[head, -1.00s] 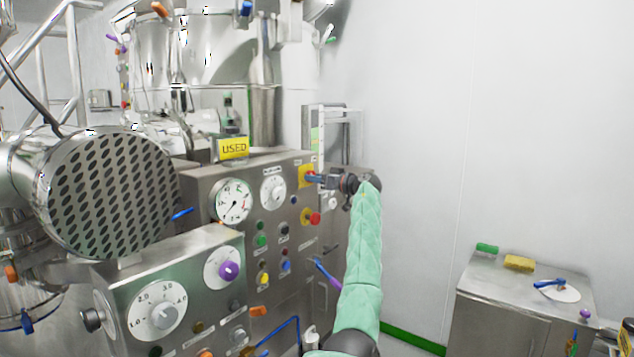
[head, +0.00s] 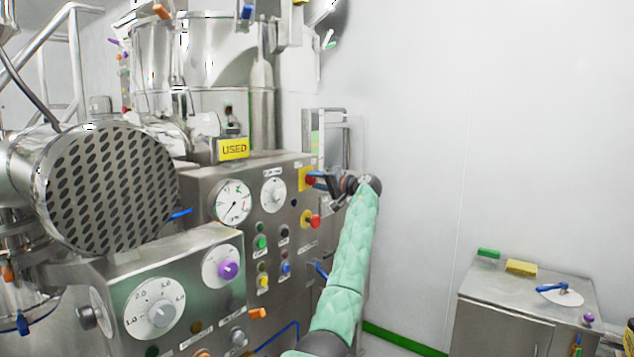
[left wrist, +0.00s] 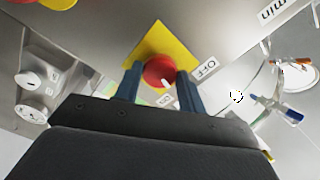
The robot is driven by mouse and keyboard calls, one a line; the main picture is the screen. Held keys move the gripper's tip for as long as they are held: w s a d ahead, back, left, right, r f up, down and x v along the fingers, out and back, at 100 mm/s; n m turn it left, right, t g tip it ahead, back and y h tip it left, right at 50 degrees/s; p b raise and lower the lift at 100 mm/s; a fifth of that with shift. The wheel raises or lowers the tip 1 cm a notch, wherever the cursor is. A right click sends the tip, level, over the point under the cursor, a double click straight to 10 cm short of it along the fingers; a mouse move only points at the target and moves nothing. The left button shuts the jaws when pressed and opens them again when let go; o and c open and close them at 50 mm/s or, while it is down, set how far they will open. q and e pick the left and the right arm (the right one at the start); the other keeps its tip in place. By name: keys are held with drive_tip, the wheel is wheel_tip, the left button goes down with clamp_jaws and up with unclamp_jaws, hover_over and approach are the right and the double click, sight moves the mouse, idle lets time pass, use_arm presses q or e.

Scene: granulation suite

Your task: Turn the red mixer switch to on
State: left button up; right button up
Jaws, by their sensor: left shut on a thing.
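The red mixer switch (left wrist: 158,72) is a round knob with a white mark, on a square yellow plate (left wrist: 160,42). In the left wrist view the blue fingers of my left gripper (left wrist: 160,85) are on either side of the knob, shut on it. The white mark slants down and right in that view. An OFF label is to its right; a second label below is partly hidden between the fingers. In the head view my left gripper (head: 318,179) is at the panel's upper right, at the red switch (head: 311,181). My right gripper is not in view.
A red stop button (head: 314,221) on yellow sits just below the switch. The panel (head: 215,188) carries gauges, dials and small coloured buttons. A steel cabinet (head: 500,284) with a green and a yellow block stands at right. Space before the white wall is free.

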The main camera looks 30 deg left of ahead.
use_arm(q)
drive_tip(key=shift+r+m, duration=0.1)
drive_tip(key=shift+m, duration=0.8)
drive_tip(key=shift+m+p, duration=0.8)
drive_tip(key=shift+m, duration=1.4)
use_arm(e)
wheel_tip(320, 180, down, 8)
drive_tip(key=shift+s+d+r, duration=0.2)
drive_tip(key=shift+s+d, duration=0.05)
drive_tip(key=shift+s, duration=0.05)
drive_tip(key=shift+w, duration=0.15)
use_arm(q)
drive_tip(key=o, duration=1)
drive_tip(key=shift+w+d, duration=0.1)
drive_tip(key=shift+c, duration=0.2)
drive_tip(key=shift+d, duration=0.1)
drive_tip(key=shift+d+f, duration=0.2)
drive_tip(key=d+b, duration=0.2)
drive_tip(key=d, duration=0.5)
drive_tip(key=shift+s+b, duration=0.3)
drive_tip(key=shift+b, duration=0.1)
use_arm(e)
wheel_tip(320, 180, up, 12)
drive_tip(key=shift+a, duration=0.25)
